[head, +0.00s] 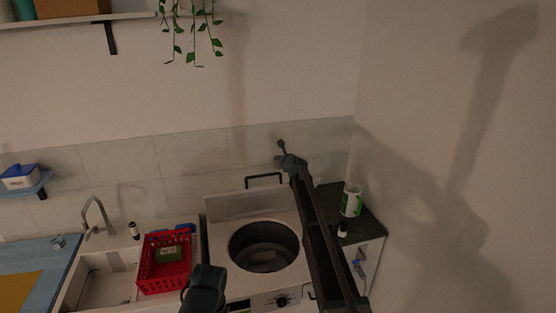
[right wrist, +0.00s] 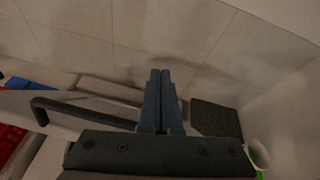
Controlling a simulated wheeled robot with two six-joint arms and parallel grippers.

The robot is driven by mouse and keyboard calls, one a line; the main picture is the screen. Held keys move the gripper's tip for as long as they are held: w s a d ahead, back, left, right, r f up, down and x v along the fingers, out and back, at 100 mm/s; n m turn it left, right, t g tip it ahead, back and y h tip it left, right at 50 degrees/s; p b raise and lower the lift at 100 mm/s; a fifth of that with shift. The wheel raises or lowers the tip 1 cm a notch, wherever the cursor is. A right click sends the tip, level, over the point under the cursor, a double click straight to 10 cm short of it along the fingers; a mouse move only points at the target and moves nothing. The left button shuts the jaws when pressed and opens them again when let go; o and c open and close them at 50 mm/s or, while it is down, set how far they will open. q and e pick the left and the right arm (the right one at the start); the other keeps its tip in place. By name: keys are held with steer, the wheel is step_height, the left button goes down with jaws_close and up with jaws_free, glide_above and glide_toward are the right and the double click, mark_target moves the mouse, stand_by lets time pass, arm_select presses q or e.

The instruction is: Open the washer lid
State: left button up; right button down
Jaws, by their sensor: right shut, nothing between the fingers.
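The washer (head: 215,243) is white with a round dark drum opening (head: 265,258), which is uncovered. Its white lid (head: 250,206) stands raised at the back, with a dark bar handle (head: 264,176) along its upper edge. The handle also shows at left in the right wrist view (right wrist: 80,111). My right gripper (head: 281,147) is shut and empty, above and just right of the handle, apart from it. Its closed fingers show in the right wrist view (right wrist: 160,73), pointing toward the tiled wall. A dark part of my left arm (head: 205,287) shows at the bottom; its jaws cannot be made out.
A red basket (head: 165,275) with a green item stands left of the washer, by the sink and faucet (head: 97,213). A dark-topped counter (head: 370,229) at right holds a white and green container (head: 351,200) and a small dark bottle. The tiled wall is close behind the lid.

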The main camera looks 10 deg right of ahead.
arm_select(q)
steer(key=shift+r+p, duration=0.85)
arm_select(e)
steer(key=f+v, duration=0.2)
steer(key=v, duration=0.6)
steer(key=s+f+v, duration=0.1)
steer(key=v, duration=0.7)
steer(key=shift+s+f, duration=0.3)
steer(key=shift+f, duration=0.05)
